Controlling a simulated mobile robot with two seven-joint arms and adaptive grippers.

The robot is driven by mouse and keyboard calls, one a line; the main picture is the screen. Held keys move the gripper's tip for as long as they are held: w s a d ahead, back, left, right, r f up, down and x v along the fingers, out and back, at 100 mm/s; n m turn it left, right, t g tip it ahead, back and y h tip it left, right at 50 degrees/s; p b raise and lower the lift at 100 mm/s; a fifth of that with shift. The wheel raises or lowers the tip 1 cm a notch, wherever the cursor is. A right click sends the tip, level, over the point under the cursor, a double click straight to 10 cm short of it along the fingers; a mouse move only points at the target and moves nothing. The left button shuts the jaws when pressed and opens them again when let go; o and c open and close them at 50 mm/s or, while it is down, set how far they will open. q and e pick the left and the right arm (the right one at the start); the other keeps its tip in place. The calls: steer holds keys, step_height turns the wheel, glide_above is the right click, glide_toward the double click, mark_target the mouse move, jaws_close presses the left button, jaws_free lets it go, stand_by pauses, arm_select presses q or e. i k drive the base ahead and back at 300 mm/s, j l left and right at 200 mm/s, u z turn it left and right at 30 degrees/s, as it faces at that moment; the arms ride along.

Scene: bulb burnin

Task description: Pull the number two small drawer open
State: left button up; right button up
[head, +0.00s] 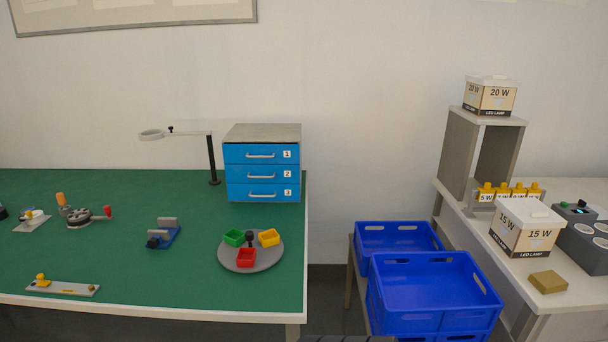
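A small cabinet (262,133) with a grey top stands at the back right of the green table. It has three blue drawers with light bar handles, labelled 1, 2 and 3 from top to bottom. The number two drawer (240,176) is the middle one, with its handle (261,174) across its front. All three fronts look flush, so the drawers appear closed. Neither of my grippers is in the head view.
On the green table (200,285) are a round grey tray (233,262) with small coloured bins in front of the cabinet, a magnifier lamp (212,160) left of it, and a blue clamp (166,238). Blue crates (435,290) and a side table with lamp boxes (525,232) stand right.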

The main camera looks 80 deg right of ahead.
mark_target(234, 173)
steer(key=z, duration=2.15)
steer(key=i+z, duration=0.2)
steer(key=z, duration=0.15)
steer(key=i+j+z, duration=0.15)
steer(key=z, duration=0.2)
steer(key=i+j+z, duration=0.15)
steer(key=z, duration=0.2)
